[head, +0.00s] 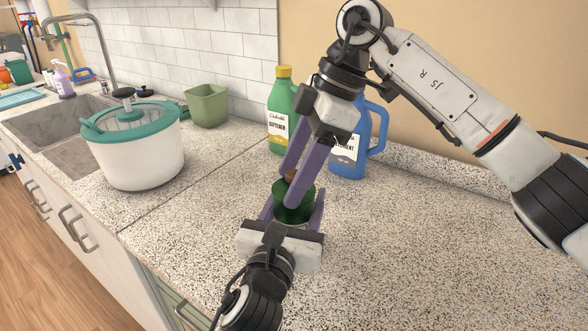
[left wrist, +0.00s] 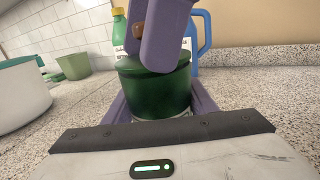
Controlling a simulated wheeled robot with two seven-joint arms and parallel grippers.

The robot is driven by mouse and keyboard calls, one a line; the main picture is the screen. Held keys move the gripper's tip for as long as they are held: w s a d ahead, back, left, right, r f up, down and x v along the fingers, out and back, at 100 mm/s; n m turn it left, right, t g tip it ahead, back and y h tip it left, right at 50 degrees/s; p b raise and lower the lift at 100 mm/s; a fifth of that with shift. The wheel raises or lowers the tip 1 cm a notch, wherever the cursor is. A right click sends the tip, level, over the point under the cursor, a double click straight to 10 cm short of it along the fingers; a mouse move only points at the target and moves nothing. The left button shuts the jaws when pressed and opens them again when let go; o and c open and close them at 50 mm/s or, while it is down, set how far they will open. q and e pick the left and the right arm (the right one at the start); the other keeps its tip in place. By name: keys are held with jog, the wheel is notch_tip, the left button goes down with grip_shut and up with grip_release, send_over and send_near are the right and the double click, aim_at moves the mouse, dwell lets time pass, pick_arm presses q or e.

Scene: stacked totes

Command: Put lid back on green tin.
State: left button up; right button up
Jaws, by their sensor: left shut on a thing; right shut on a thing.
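The green tin (left wrist: 155,98) stands between the purple fingers of my left gripper (head: 293,212), which is shut on it low on its sides. The dark green lid (left wrist: 135,68) is at the top of the tin, also seen in the head view (head: 306,187). Its brown knob (left wrist: 139,30) is between the fingers of my right gripper (head: 290,178), which comes from above and is shut on it. The lid looks level and over the tin's mouth; I cannot tell whether it is fully seated. The right fingers hide part of the lid.
A green softener bottle (head: 282,105) and a blue detergent jug (head: 374,125) stand behind the tin. A green square bin (head: 207,106) and a white pot with a teal lid (head: 140,155) stand left, near the sink (head: 70,135). The speckled counter (head: 430,255) is clear on the right.

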jog(key=shift+f, duration=0.2)
jog(key=o, duration=1.1)
jog(key=v, duration=1.2)
pick_arm(q)
jog(key=o, duration=1.6)
